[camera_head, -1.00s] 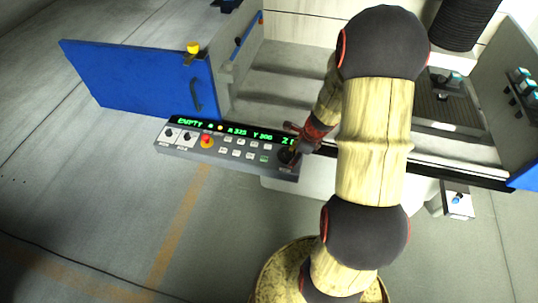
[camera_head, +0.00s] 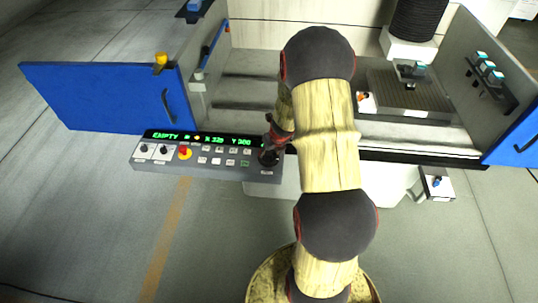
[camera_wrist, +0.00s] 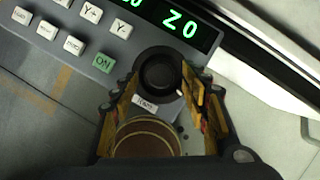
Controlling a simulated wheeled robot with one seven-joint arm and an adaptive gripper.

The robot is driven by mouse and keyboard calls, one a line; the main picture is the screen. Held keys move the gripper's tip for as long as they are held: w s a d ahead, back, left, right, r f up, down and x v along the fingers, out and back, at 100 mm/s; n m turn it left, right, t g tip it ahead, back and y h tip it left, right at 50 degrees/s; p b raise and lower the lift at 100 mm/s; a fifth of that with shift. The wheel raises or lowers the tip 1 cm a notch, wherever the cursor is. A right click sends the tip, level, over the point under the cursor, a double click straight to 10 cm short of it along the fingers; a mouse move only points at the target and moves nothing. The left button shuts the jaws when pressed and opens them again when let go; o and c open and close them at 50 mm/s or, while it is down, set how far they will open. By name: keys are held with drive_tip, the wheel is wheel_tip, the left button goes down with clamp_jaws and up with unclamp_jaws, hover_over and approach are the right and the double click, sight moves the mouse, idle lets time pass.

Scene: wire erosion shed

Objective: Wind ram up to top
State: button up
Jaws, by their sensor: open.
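The control panel (camera_head: 208,168) lies in front of the machine, with a green readout showing EMPTY, X and Y values. In the wrist view the readout (camera_wrist: 180,22) ends in "Z 0". A round black knob (camera_wrist: 160,72) sits at the panel's right end, below that readout. My gripper (camera_head: 270,154) is over this end of the panel. In the wrist view its open fingers (camera_wrist: 163,88) stand on either side of the knob, with no clear contact visible. A black ribbed bellows (camera_head: 413,18), apparently the ram, hangs above the work area, with a white block (camera_head: 408,46) under it.
A red stop button (camera_head: 184,152) and several grey keys share the panel. A blue door (camera_head: 95,98) stands open at left; another blue door (camera_head: 515,145) is at right. A dark plate (camera_head: 405,92) lies inside the tank. The floor in front is clear.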

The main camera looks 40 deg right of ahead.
drive_tip(key=shift+x, duration=0.8)
drive_tip(key=c, duration=0.3)
drive_tip(key=c, duration=0.8)
drive_tip(key=shift+c, duration=0.3)
